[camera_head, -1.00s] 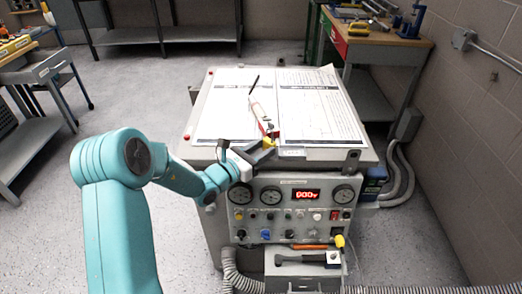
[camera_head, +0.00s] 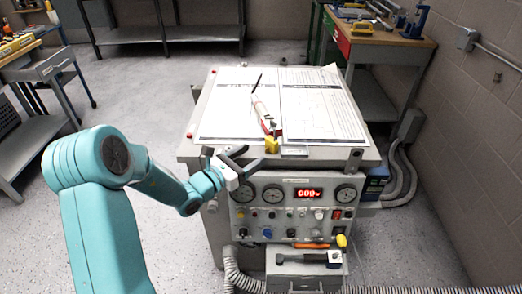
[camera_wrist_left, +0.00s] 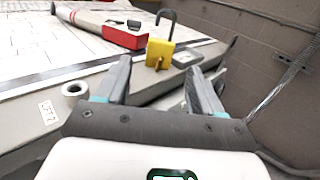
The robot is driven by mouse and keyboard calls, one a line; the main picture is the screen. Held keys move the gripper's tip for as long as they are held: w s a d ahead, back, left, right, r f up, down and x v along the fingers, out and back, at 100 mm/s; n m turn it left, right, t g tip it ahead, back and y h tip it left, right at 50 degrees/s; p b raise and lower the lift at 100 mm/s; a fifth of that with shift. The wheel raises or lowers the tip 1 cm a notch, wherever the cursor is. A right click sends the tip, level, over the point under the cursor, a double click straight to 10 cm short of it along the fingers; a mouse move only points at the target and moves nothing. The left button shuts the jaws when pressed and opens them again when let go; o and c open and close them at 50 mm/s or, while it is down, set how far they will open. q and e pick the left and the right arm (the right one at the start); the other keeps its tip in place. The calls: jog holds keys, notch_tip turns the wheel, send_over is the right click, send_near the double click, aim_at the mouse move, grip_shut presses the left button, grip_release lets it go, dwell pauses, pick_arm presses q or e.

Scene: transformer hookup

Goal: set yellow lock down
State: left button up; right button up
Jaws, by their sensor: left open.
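The yellow lock (camera_head: 271,145) sits on the front edge of the cabinet's top, just in front of a red and white tool. In the left wrist view the yellow lock (camera_wrist_left: 159,54) stands upright with its dark shackle up, beyond my fingertips and apart from them. My left gripper (camera_head: 236,156) is open and empty, to the left of the lock at the cabinet's front edge. Its two fingers (camera_wrist_left: 160,88) also show spread in the left wrist view. My right gripper is not in view.
Paper sheets (camera_head: 318,105) cover the cabinet top. The red and white tool (camera_head: 263,115) lies on them. The control panel (camera_head: 296,208) with dials and knobs is below the edge. A grey box (camera_head: 305,268) with tools on it stands below the panel. A workbench (camera_head: 385,40) is at the back right.

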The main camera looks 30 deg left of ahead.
pick_arm(q)
jog(key=v, duration=0.7)
jog(key=s+d+f+m+g+h, duration=0.2)
jog(key=d+f+m+g+h, duration=0.15)
jog(key=d+f, duration=0.35)
jog(key=s+d+f+m+g+h, duration=0.3)
jog(key=d+f+m+g, duration=0.15)
jog(key=d, duration=0.35)
jog(key=s+d+f+m+g+y, duration=0.3)
jog(key=s+f+m+g, duration=0.2)
jog(key=s+f+m, duration=0.2)
jog(key=s+d+f+m+g+y, duration=0.3)
jog(key=s+f+m+g, duration=0.3)
jog(key=s+f+m, duration=0.2)
jog(key=shift+s+d+f+m, duration=0.25)
jog(key=shift+f+m, duration=0.2)
jog(key=shift+m, duration=0.15)
jog(key=shift+o, duration=0.5)
jog(key=d+m, duration=0.1)
jog(key=m, duration=0.1)
jog(key=w+d+f+m+t, duration=0.1)
jog(key=m, duration=0.1)
jog(key=d+f+m, duration=0.1)
jog(key=m, duration=0.1)
jog(key=shift+w+f+t+y, duration=0.15)
jog(key=shift+w+t+y, duration=0.15)
jog(key=shift+w+y, duration=0.1)
jog(key=shift+w+d+m, duration=0.2)
jog(key=shift+d+m, duration=0.05)
jog(key=shift+m, duration=0.35)
